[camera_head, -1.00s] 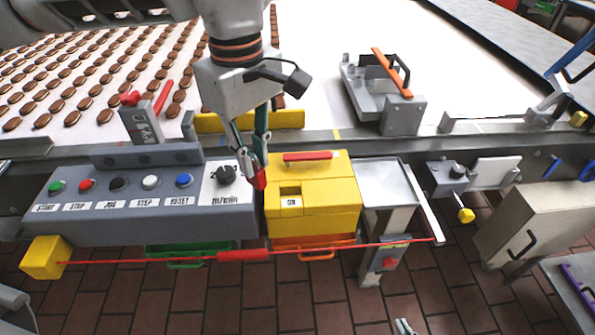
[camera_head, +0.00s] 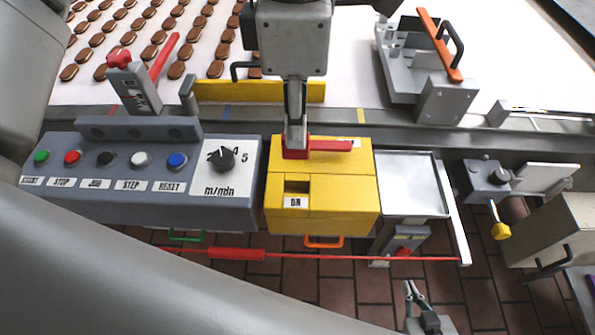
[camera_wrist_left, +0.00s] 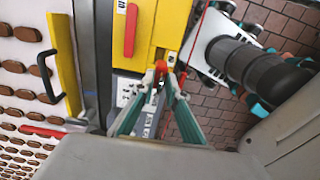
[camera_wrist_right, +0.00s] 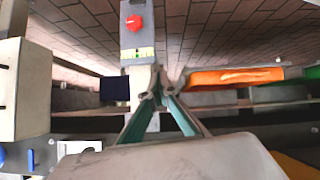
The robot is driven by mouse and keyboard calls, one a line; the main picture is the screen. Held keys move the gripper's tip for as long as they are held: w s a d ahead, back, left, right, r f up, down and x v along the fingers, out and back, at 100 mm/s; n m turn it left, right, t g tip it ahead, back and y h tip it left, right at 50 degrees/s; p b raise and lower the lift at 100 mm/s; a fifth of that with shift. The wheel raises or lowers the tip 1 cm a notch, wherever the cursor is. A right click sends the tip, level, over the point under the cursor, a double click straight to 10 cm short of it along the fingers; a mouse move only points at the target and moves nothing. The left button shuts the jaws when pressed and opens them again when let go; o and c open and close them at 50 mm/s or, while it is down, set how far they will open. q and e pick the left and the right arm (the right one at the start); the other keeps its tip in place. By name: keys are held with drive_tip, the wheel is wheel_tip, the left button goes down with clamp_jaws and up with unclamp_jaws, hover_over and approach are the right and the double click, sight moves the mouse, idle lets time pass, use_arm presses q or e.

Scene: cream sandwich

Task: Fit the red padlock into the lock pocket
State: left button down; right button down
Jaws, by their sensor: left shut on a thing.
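My left gripper (camera_head: 296,143) is shut on the red padlock (camera_head: 294,154), a small red piece at its fingertips. In the head view the padlock appears over the yellow box, by the left end of the red bar (camera_head: 332,145). In the left wrist view my left gripper (camera_wrist_left: 168,72) holds the padlock (camera_wrist_left: 160,66) by the box's edge, beside a small dark recess (camera_wrist_left: 172,57). This seems to be the recess above the ON label (camera_head: 297,186), perhaps the lock pocket. Contact cannot be told. My right gripper (camera_head: 412,288) is low at the front, holding nothing visible; its finger gap is unclear.
The yellow box (camera_head: 340,208) stands between the button panel (camera_head: 110,205) and a metal tray (camera_head: 410,185). A red cord (camera_head: 340,257) runs along the front. Behind are a yellow bar (camera_head: 225,91), a grey fixture with an orange handle (camera_head: 440,45), and the belt with cookies.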

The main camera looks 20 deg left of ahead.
use_arm(q)
wheel_tip(320, 180, down, 12)
drive_tip(key=shift+r, duration=0.1)
idle(0.4)
drive_tip(key=shift+b, duration=0.35)
drive_tip(key=c, duration=2.3)
unclamp_jaws()
drive_tip(key=shift+f, duration=0.25)
drive_tip(key=shift+c, duration=0.2)
drive_tip(key=o, duration=0.3)
drive_tip(key=shift+r, duration=0.15)
wheel_tip(320, 180, up, 12)
drive_tip(key=shift+r+p, duration=0.1)
drive_tip(key=shift+p, duration=0.2)
